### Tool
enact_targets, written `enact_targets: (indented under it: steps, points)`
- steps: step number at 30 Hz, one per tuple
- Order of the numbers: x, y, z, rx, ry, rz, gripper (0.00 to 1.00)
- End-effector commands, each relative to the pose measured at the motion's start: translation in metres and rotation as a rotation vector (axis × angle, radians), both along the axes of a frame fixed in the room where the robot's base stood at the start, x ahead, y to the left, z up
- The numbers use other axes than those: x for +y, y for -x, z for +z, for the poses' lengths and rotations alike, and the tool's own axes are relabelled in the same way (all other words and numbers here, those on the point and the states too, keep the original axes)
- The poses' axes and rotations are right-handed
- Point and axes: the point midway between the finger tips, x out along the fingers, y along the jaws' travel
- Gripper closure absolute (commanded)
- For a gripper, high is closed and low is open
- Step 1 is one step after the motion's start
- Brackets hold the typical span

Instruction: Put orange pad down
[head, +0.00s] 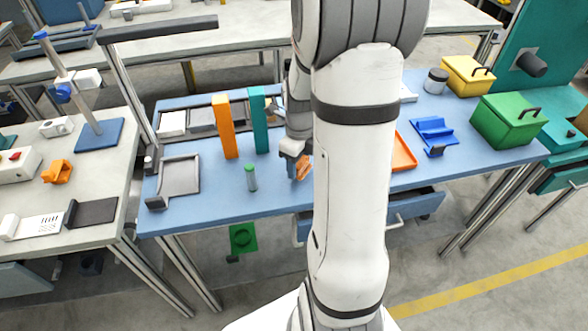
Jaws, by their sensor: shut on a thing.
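My gripper (294,169) hangs over the front part of the blue table, left of my white arm. It is shut on a small orange pad (304,166), which shows at its fingertips and looks tilted. Whether the pad touches the tabletop cannot be told. My arm hides part of the table's middle.
The blue table (218,195) holds an upright orange block (226,127), a teal block (259,120), a small green cylinder (250,177) and a grey tray (180,177) to the left. Right of my arm are an orange tray (404,153), a blue holder (434,131) and a green box (506,120).

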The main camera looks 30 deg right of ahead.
Motion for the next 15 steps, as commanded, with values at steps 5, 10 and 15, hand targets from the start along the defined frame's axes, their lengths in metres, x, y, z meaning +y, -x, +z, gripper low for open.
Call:
enact_targets:
  steps: [5,10,15]
  points:
    - [-0.001,0.001,-0.023,0.003,-0.001,-0.003,0.64]
    - [-0.002,0.001,-0.022,0.0,0.0,-0.005,0.64]
    - [-0.002,0.001,-0.027,0.001,0.0,-0.006,0.64]
